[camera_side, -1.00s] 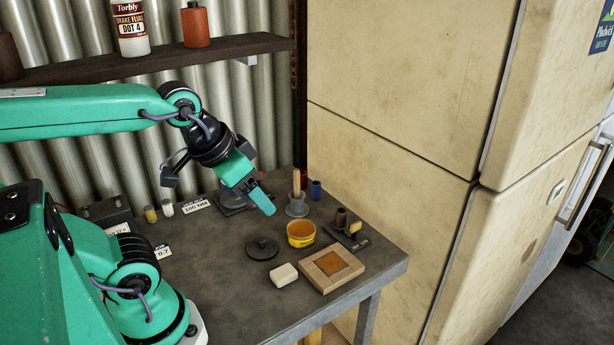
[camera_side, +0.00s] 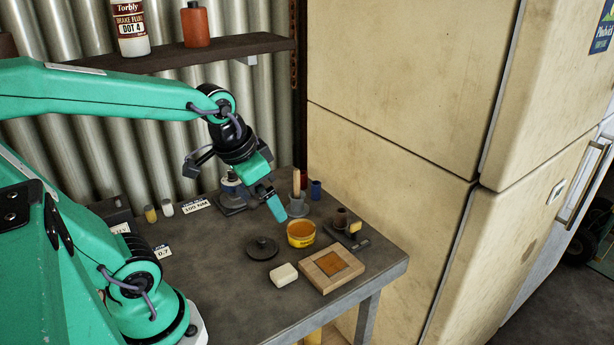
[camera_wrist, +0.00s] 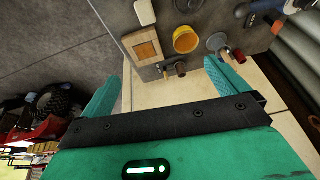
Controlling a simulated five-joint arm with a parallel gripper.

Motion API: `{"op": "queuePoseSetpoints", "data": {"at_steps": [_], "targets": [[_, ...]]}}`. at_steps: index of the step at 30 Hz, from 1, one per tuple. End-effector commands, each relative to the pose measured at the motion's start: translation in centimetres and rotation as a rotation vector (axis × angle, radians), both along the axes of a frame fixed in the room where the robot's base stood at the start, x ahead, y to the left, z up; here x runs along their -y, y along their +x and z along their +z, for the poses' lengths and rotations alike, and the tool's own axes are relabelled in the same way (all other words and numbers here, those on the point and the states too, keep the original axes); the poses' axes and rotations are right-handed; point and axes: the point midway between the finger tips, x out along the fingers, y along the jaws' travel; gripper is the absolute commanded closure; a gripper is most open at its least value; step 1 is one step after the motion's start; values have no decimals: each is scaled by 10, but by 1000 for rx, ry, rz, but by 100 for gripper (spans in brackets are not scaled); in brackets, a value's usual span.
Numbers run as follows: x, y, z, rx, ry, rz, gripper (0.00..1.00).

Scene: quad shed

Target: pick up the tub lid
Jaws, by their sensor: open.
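The tub lid (camera_side: 262,248) is a dark round disc with a small knob, lying flat on the bench left of the yellow tub (camera_side: 301,233). A dark round shape at the top edge of the wrist view, probably the lid (camera_wrist: 188,5), is cut off there. The open yellow tub (camera_wrist: 186,40) holds something orange-brown. My gripper (camera_side: 276,206) is above the bench, higher than the lid and behind it, near the tub. In the wrist view my gripper (camera_wrist: 161,76) has its two green fingers wide apart with nothing held between them.
A pale block (camera_side: 284,274) lies just in front of the lid, and a wooden frame (camera_side: 331,270) lies to its right. A grey pot with a wooden handle (camera_side: 297,205) stands behind the tub. The bench (camera_side: 215,285) is clear left of the lid. A tall cream cabinet (camera_side: 400,110) borders the right.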

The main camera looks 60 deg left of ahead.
Motion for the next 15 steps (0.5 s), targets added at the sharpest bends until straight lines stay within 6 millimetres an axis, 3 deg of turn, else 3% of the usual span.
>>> {"op": "queuePoseSetpoints", "data": {"at_steps": [15], "targets": [[-59, 35, -77, -235, 21, -78, 1]]}}
